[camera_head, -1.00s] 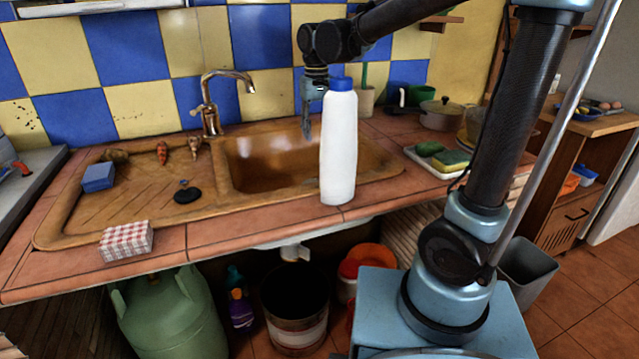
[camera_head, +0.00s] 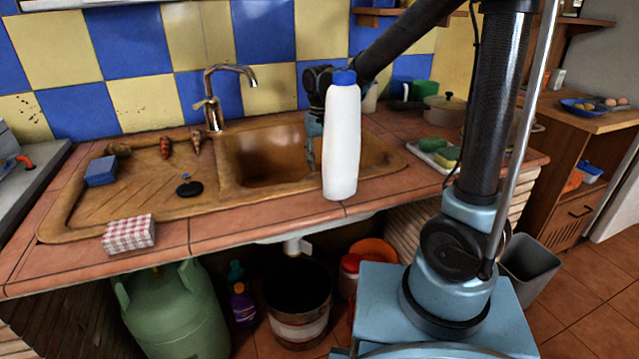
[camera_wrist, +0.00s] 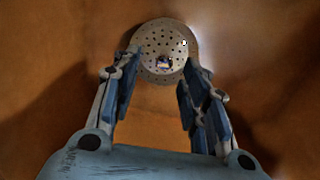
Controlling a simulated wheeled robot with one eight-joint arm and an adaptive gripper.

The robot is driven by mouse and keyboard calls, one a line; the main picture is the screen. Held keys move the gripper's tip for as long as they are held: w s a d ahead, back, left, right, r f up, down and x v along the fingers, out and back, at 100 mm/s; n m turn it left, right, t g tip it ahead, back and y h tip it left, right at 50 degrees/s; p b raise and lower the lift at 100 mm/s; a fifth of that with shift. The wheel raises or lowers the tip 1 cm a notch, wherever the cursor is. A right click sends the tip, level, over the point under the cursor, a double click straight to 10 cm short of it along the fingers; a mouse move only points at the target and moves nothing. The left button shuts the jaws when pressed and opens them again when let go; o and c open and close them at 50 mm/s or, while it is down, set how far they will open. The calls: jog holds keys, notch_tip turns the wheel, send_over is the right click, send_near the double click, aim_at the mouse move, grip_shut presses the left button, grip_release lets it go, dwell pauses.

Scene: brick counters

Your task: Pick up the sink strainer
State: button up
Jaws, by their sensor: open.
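The sink strainer (camera_wrist: 163,38) is a pale round disc full of small holes, with a small dark and shiny part at its middle. It lies at the bottom of the brown sink basin, in the top middle of the wrist view. My gripper (camera_wrist: 160,68) is open and empty, and its two fingertips appear on either side of the strainer's lower half. I cannot tell whether they touch it. In the head view my gripper (camera_head: 312,158) is down in the basin (camera_head: 262,160), partly hidden by the white bottle. The strainer is hidden there.
A tall white bottle (camera_head: 342,145) with a blue cap stands at the counter's front edge, before my gripper. The tap (camera_head: 212,100) rises behind the basin. A black plug (camera_head: 189,188), a blue sponge (camera_head: 101,171) and a checked box (camera_head: 129,233) lie to the left.

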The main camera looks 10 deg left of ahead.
aim_at(319, 172)
jog(key=shift+s+a+f, duration=0.15)
jog(key=shift+f, duration=2.4)
grip_shut()
